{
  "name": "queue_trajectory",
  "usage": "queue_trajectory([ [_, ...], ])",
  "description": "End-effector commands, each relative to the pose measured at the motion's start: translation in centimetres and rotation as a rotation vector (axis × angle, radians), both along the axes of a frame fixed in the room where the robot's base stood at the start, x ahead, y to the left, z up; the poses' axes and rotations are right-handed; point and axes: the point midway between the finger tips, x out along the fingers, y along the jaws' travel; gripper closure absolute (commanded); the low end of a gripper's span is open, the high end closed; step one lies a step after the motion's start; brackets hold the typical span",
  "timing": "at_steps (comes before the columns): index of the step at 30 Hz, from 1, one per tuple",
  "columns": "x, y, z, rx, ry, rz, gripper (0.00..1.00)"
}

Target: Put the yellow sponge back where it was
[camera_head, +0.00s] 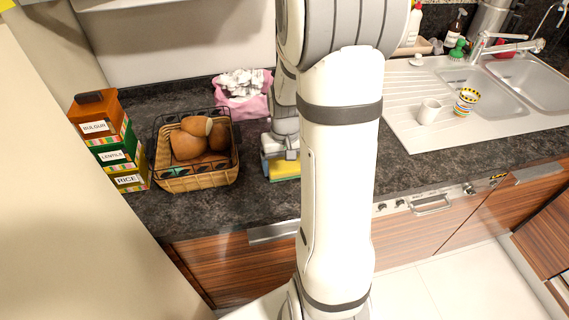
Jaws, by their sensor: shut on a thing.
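The yellow sponge (284,170) is low at the counter, just right of the bread basket, directly under my gripper (279,152). My gripper points down and is shut on the sponge. A blue-grey edge shows at the left side of the sponge. The right part of the sponge is hidden behind my white arm. I cannot tell whether the sponge touches the counter.
A wicker basket (196,180) with bread stands left of the gripper. Stacked boxes (113,155) stand further left. A pink cloth-lined container (243,108) is behind. A white cup (429,111) and patterned cup (466,102) stand by the sink (485,90). The dark counter (225,212) is clear in front.

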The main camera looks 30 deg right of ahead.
Motion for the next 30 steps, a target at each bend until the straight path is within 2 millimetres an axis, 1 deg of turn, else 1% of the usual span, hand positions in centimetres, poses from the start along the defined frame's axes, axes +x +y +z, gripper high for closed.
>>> queue_trajectory([
  [3, 0.0, 0.0, -0.4, 0.000, 0.000, 0.000, 0.37],
  [4, 0.0, 0.0, -0.4, 0.000, 0.000, -0.001, 0.15],
  [9, 0.0, 0.0, -0.3, 0.000, 0.000, -0.001, 0.01],
  [16, 0.0, -0.1, -0.2, 0.000, 0.000, -0.001, 0.00],
  [20, 0.1, -0.1, 0.6, -0.001, -0.003, -0.002, 0.00],
  [23, 0.1, -0.1, 2.2, -0.002, -0.007, -0.002, 0.00],
  [30, 0.1, -0.1, 7.5, -0.002, -0.007, -0.002, 0.00],
])
